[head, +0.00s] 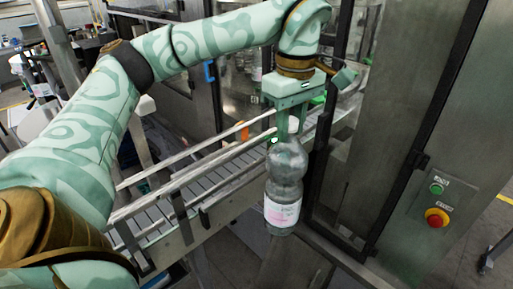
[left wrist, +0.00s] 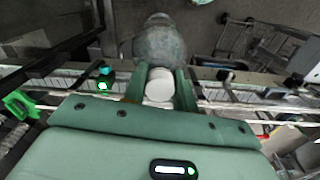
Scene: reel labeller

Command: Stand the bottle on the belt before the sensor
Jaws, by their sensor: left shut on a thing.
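The clear plastic bottle (head: 286,178) with a white and pink label hangs upright below my left gripper (head: 288,132) in the head view. The gripper is shut on its neck. In the left wrist view the white cap (left wrist: 159,85) sits between the two fingers (left wrist: 160,88), with the bottle's round body (left wrist: 161,43) beyond. The conveyor belt (head: 205,185) with its guide rails runs behind the bottle in the head view; the bottle appears in front of the near rail. A small device with a green light (left wrist: 103,86), perhaps the sensor, shows beside the rail. My right gripper is not in view.
A steel cabinet (head: 385,120) with a dark door frame stands close on the right. Its panel carries a green button (head: 437,188) and a red button (head: 437,217). Metal guide rails (head: 190,152) line the belt. The visible left part of the belt is bare.

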